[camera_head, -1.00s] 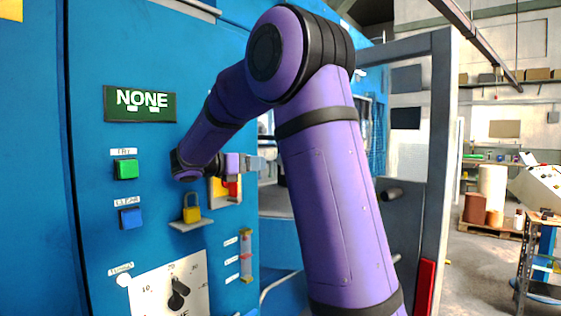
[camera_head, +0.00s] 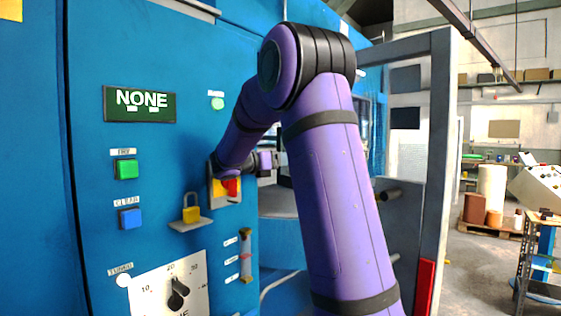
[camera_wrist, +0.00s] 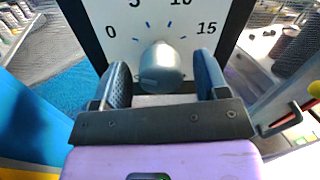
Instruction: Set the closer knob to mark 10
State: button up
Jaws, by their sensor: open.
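In the wrist view, a grey knob (camera_wrist: 161,66) sits on a white dial plate (camera_wrist: 110,14) with marks 0, 5, 10 and 15. I cannot tell which mark the knob points to. My gripper (camera_wrist: 162,75) is open, with one dark finger on each side of the knob and visible room between. In the head view my gripper (camera_head: 270,161) is partly hidden behind my own arm, and this knob and dial are not visible there.
On the blue panel are a black knob (camera_head: 178,292) on a white dial, a green button (camera_head: 126,169), a blue button (camera_head: 130,217), a yellow padlock (camera_head: 191,211) on a small ledge, a red switch (camera_head: 231,187) and a "NONE" display (camera_head: 140,104).

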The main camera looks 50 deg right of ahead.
jog(key=shift+d, duration=0.1)
jog(key=c, duration=0.9)
jog(key=shift+m, duration=0.3)
jog(key=m, duration=0.3)
jog(key=shift+m, duration=0.4)
jog(key=m, duration=0.4)
jog(key=shift+m, duration=0.3)
jog(key=m, duration=0.8)
jog(key=shift+m+t, duration=0.3)
